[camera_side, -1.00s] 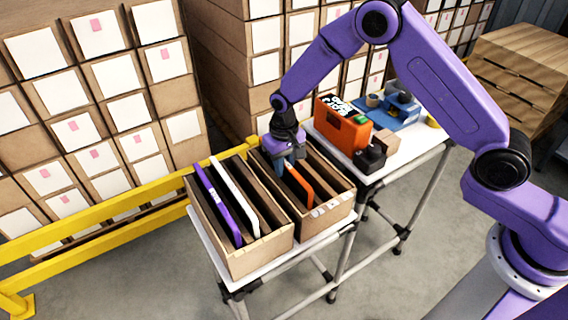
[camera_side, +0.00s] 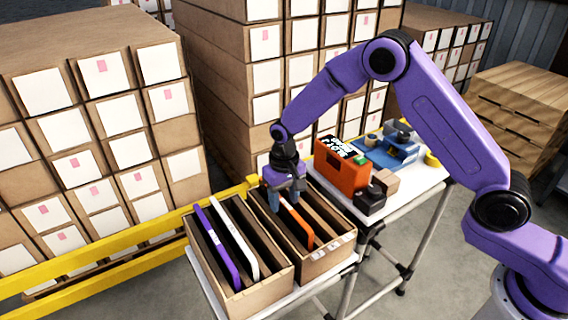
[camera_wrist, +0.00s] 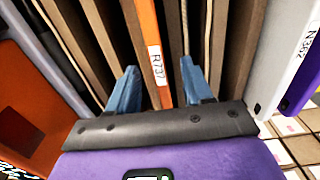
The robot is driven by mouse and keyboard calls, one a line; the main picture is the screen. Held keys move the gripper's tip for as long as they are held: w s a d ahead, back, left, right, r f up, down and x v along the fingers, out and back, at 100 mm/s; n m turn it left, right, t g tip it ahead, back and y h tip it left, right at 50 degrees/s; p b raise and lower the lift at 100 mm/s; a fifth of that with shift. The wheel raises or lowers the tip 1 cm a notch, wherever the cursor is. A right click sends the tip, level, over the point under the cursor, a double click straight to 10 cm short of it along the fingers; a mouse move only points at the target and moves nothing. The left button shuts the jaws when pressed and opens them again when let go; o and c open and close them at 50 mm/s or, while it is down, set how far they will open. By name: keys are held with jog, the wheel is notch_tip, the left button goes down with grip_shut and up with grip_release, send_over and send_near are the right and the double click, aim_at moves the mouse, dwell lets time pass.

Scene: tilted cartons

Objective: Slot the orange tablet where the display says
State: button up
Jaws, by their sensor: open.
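The orange tablet (camera_side: 300,226) stands on edge, leaning, in a slot of the right cardboard bin (camera_side: 318,262). In the wrist view its edge (camera_wrist: 149,40) carries a label that looks like R737. My gripper (camera_side: 285,194) is over the back end of this bin. Its blue fingers are apart, one on each side of the tablet, with gaps between; the gripper in the wrist view (camera_wrist: 159,72) holds nothing. The orange display unit (camera_side: 340,172) stands behind the bin. Its dark screen (camera_side: 342,148) has white text too small to read.
The left cardboard bin (camera_side: 262,294) holds a purple tablet (camera_side: 217,245) and a white tablet (camera_side: 236,240), both leaning. Cardboard dividers stand close around the orange tablet. A black block (camera_side: 369,200) and a blue tray (camera_side: 395,152) are near the display unit. A yellow rail (camera_side: 120,262) runs behind the bins.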

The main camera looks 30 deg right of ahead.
notch_tip(320, 180, up, 14)
jog(key=shift+r, duration=0.25)
dwell(0.3)
notch_tip(320, 180, up, 7)
dwell(0.7)
jog(key=shift+s, duration=0.1)
jog(key=s+d+f+n, duration=0.1)
jog(key=s+d+n, duration=0.3)
jog(key=s, duration=0.7)
jog(key=s+d+f+n, duration=0.2)
jog(key=s+d+n, duration=0.2)
jog(key=s, duration=0.8)
jog(key=s+d+f+n, duration=0.2)
jog(key=s+d+n, duration=0.2)
jog(key=s, duration=0.7)
jog(key=shift+s+d+f+n, duration=0.15)
jog(key=shift+s+d+n, duration=0.2)
jog(key=shift+d, duration=0.8)
